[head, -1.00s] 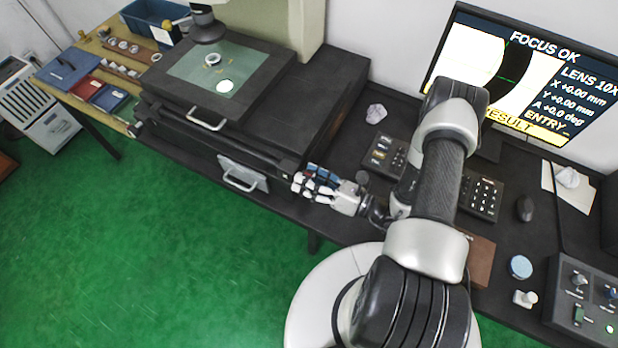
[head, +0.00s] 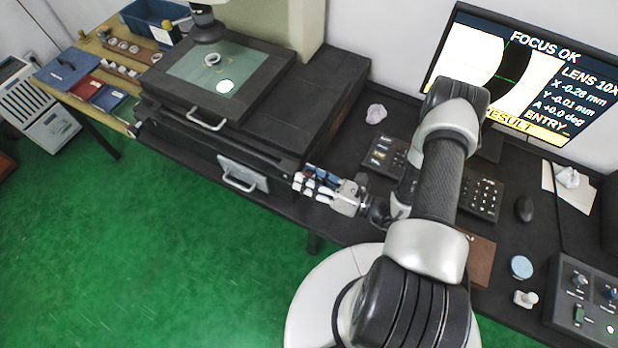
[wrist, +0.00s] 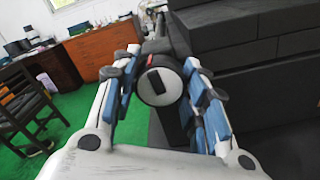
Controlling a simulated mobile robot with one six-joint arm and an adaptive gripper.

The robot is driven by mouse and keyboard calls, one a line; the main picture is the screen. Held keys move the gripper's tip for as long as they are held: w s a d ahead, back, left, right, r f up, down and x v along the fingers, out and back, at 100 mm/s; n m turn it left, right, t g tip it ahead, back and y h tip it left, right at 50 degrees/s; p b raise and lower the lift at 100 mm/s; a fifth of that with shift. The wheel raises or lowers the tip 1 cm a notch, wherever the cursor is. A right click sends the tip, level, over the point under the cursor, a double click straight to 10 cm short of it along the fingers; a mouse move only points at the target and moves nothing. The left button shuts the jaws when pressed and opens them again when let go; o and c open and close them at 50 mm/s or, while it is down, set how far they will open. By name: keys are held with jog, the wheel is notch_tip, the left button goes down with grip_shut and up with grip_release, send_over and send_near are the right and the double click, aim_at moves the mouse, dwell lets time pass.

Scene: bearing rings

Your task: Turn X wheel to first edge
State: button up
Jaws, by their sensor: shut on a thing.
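My gripper (head: 318,184) is at the front right side of the dark measuring stage. In the head view the wheel is hidden by the fingers. The screen (head: 520,70) reads FOCUS OK, LENS 10X, X -0.28 mm, Y -0.01 mm, A +0.0 deg, ENTRY. It shows a black curved band between white areas, with a green cross line. A ring (head: 212,59) lies on the stage's glass plate (head: 190,75).
A metal handle (head: 238,183) sticks out of the stage front, left of my gripper. A keypad (head: 482,197), a mouse (head: 524,208) and a control box (head: 588,300) stand on the dark bench. Green floor is open in front.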

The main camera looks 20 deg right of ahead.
jog(key=shift+n, duration=1.1)
jog(key=o, duration=1.1)
jog(key=v, duration=1.2)
